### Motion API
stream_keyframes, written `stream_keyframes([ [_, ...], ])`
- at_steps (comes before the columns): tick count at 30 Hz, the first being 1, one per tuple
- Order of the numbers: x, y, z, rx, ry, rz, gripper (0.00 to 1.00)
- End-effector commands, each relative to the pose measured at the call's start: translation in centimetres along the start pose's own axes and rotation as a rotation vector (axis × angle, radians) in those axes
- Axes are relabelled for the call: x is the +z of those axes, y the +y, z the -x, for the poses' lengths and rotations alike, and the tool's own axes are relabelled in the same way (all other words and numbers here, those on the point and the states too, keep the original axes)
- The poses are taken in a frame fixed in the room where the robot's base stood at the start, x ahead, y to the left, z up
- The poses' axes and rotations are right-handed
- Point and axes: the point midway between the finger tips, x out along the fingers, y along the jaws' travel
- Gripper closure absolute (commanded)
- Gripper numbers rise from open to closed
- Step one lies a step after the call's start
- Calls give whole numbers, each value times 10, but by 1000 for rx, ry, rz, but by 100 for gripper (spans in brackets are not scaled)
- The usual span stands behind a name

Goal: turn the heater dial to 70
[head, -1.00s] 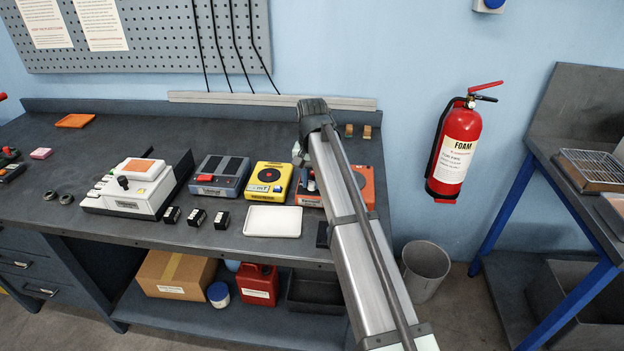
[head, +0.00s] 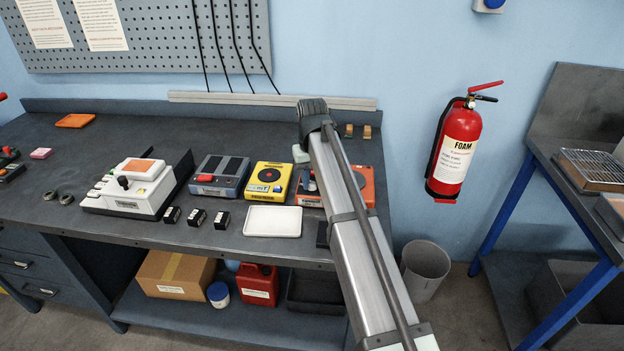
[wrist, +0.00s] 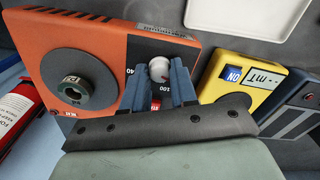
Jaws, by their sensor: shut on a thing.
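The orange heater unit (wrist: 110,45) fills the upper left of the wrist view, with a round dark plate on it. It also shows in the head view (head: 368,182), partly behind my arm. Its white dial (wrist: 159,68) sits on a black panel, with the marks 40 and 100 legible near it. My gripper (wrist: 160,78) is shut on the dial, one blue-grey finger on each side. The dial's exact setting cannot be read. In the head view my arm hides most of the gripper.
A yellow unit (head: 268,180) stands left of the heater, with a blue-grey unit (head: 220,176) beyond it. A white tray (head: 272,221) lies in front of the yellow unit. Several black blocks lie left of the tray. Two small tan pieces stand behind the heater.

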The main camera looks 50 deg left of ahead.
Motion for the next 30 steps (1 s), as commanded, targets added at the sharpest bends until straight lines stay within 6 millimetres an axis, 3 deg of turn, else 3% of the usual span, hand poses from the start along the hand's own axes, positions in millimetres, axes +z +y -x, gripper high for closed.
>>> stream_keyframes([
  [8, 0, 0, 0, 0, 0, -1, 100],
  [9, 0, 0, 0, 0, 0, -1, 69],
  [16, 0, 0, 0, 0, 0, -1, 47],
  [25, 0, 0, 2, 0, 0, -1, 47],
  [30, -1, 0, 19, 0, 2, -1, 47],
])
